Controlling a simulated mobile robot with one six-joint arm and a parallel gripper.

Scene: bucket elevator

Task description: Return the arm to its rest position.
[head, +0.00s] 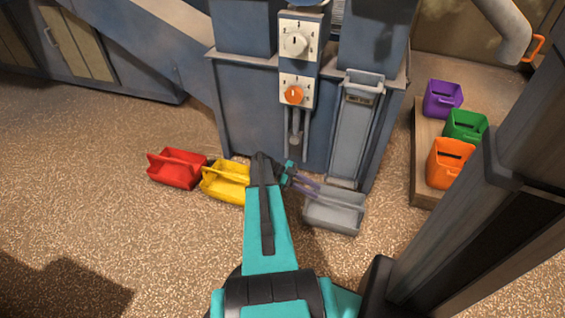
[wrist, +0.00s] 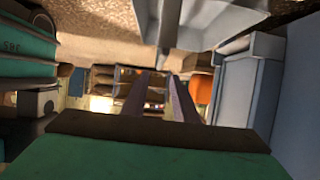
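My arm (head: 268,225) reaches forward from the bottom of the head view. My gripper (head: 317,190) points right, its two purplish fingers seen in front of the left rim of a grey bucket (head: 335,212). I cannot tell whether they touch the bucket. In the wrist view my gripper (wrist: 160,88) shows two fingers with a gap between them and nothing held. A pale grey part (wrist: 200,25), likely the grey bucket, is at the top of the wrist view, apart from the fingers.
A red bucket (head: 177,168) and a yellow bucket (head: 226,182) stand left of my arm. The blue elevator housing (head: 245,115) with two dials rises ahead. Purple (head: 443,98), green (head: 466,126) and orange (head: 450,163) buckets stand on a board at right.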

